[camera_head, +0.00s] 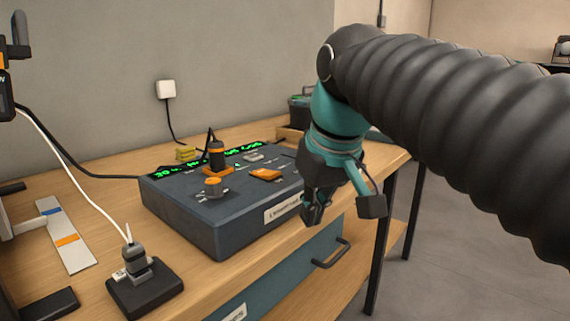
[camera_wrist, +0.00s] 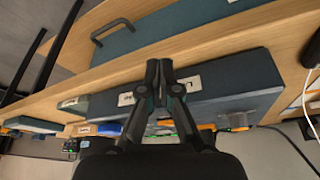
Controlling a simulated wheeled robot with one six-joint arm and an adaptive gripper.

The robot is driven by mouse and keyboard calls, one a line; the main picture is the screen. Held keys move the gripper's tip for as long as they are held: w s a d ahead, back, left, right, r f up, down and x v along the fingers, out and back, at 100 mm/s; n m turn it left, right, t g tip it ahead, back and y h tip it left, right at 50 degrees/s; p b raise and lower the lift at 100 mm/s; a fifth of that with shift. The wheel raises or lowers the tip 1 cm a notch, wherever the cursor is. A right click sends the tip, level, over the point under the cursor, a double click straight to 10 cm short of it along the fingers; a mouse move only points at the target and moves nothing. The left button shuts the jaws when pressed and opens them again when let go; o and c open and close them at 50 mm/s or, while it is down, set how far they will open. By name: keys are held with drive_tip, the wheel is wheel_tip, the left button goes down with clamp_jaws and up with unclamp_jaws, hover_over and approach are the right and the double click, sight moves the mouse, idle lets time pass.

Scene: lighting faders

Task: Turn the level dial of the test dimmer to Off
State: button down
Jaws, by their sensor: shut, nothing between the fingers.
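A dark grey console (camera_head: 190,222) stands on the wooden bench. On its sloped top are a short knob with an orange cap (camera_head: 212,185), a taller black knob with an orange band (camera_head: 217,157) and an orange block (camera_head: 265,174). I cannot tell which one is the test dimmer's level dial, as the markings are too small to read. My gripper (camera_head: 312,213) is shut and empty, in front of the console's right front end, touching none of the knobs. In the wrist view my gripper (camera_wrist: 159,68) shows before the console's front face (camera_wrist: 235,88); the knobs are mostly hidden.
A black box with a plugged white cable (camera_head: 145,288) stands at the bench's front left. A white strip with coloured marks (camera_head: 72,250) lies behind it. A drawer handle (camera_head: 331,254) sticks out below the bench edge. A wall socket (camera_head: 166,90) has a black cable.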

drive_tip(key=a+r+n, duration=0.1)
drive_tip(key=a+r, duration=0.2)
drive_tip(key=a, duration=0.1)
drive_tip(key=w+a+r+n+g, duration=0.1)
drive_tip(key=a+r+n, duration=0.1)
drive_tip(key=a, duration=0.3)
drive_tip(key=a+r+n+g, duration=0.1)
drive_tip(key=a+r+n, duration=0.1)
drive_tip(key=a+r, duration=0.2)
drive_tip(key=shift+w+a+r+y, duration=0.3)
drive_tip(key=shift+w+a+r, duration=0.1)
drive_tip(key=shift+a, duration=0.1)
wheel_tip(320, 180, down, 6)
drive_tip(key=b, duration=0.4)
drive_tip(key=shift+r, duration=0.25)
drive_tip(key=shift+w+d+r+p, duration=0.1)
drive_tip(key=shift+w+d+p, duration=0.3)
drive_tip(key=shift+p, duration=0.95)
drive_tip(key=shift+w+d+p, duration=0.1)
drive_tip(key=shift+w+p, duration=0.25)
drive_tip(key=shift+p, duration=0.3)
drive_tip(key=shift+d, duration=0.2)
drive_tip(key=shift+s+d, duration=0.15)
drive_tip(key=shift+d, duration=0.05)
drive_tip(key=shift+r, duration=2.95)
